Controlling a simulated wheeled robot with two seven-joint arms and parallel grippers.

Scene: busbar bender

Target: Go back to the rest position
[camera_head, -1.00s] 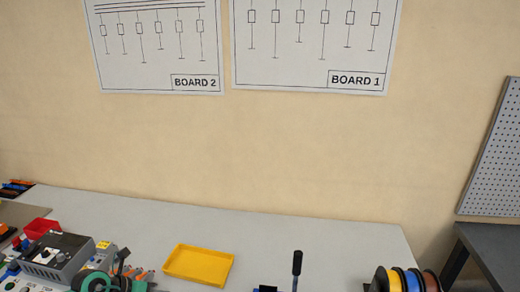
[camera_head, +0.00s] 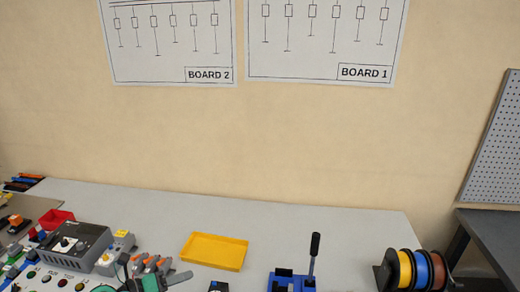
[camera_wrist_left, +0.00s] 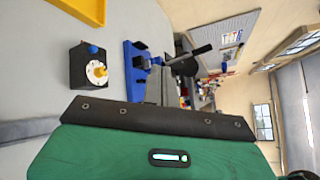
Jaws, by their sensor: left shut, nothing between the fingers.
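My left gripper (camera_head: 180,277) shows at the bottom edge of the head view, with green arm parts beside it and its grey fingers pointing right. It is shut and holds nothing. It is left of and below the yellow tray (camera_head: 215,252); whether it touches anything there I cannot tell. In the left wrist view a green body with a dark strip fills the bottom. My right gripper is not in view.
The blue bender (camera_head: 291,281) with its black lever (camera_head: 314,250) stands right of the tray. A black box with a dial (camera_wrist_left: 92,66) is beside it. Wire spools (camera_head: 420,268) stand at the right, a control box (camera_head: 75,243) at the left. The table's back is clear.

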